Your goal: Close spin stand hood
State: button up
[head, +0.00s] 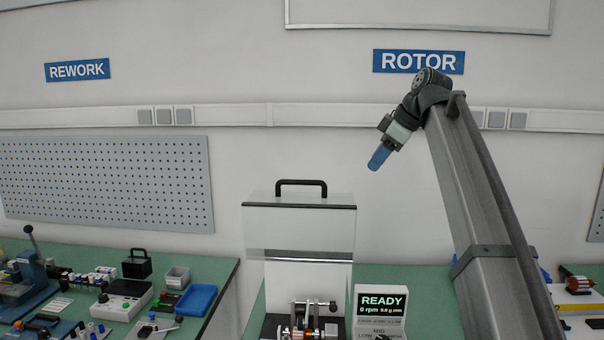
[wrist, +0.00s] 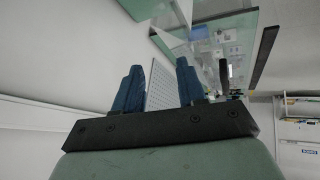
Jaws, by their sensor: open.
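The spin stand hood (head: 300,226) is raised, a clear and white panel standing up behind the spin stand. A black handle (head: 301,183) sits on its top edge. Under it, the spin stand (head: 305,325) with a rotor is partly cut off by the lower picture edge. My gripper (head: 376,160) hangs in the air above and to the right of the hood, apart from it, with blue fingers pointing down and left. In the wrist view my gripper (wrist: 160,88) shows two blue fingers spread apart with nothing between them.
A display box (head: 380,305) reading READY and 0 rpm stands right of the spin stand. A green bench (head: 70,262) at left holds a blue tray (head: 196,300) and several tools. My arm column fills the right side. The air between gripper and handle is clear.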

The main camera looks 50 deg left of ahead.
jog(key=s+a+r+n+g+h, duration=0.1)
jog(key=s+a+r+n, duration=0.1)
jog(key=s+r, duration=0.45)
jog(key=s+a+r+n+h, duration=0.1)
jog(key=s+a+r+n, duration=0.15)
jog(key=s, duration=0.65)
send_near(301, 182)
jog(key=shift+m, duration=0.35)
jog(key=x, duration=0.4)
jog(key=a+x, duration=0.1)
jog(key=x, duration=0.3)
jog(key=shift+s+d+r, duration=0.1)
jog(key=shift+r, duration=0.15)
grip_shut()
